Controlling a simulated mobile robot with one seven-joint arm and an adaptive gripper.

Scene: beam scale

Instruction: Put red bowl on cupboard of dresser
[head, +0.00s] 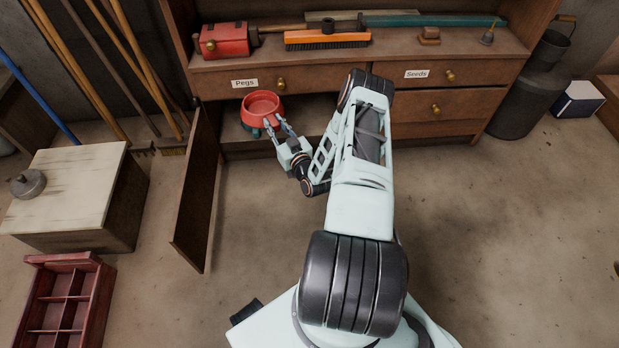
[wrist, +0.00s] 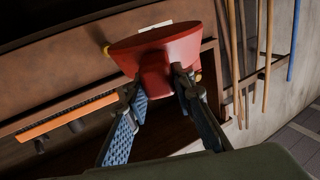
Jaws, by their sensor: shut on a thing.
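The red bowl (head: 263,104) is held upright, with its opening facing up in the head view, in front of the dresser (head: 340,75) at the cupboard opening. My gripper (head: 269,127) is shut on the near side of the bowl. In the wrist view the bowl (wrist: 165,52) is tilted in the picture, with my fingertips (wrist: 160,82) at its lower part. The cupboard (head: 305,112) is below the "Pegs" drawer, and its door (head: 196,190) stands open to the left. Whether the bowl touches the cupboard floor cannot be told.
The "Pegs" drawer (head: 310,79) is shut just above the opening. A red toolbox (head: 224,40) and orange brush (head: 327,39) lie on the dresser top. A crate (head: 70,165) and a red divided tray (head: 65,300) are at the left.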

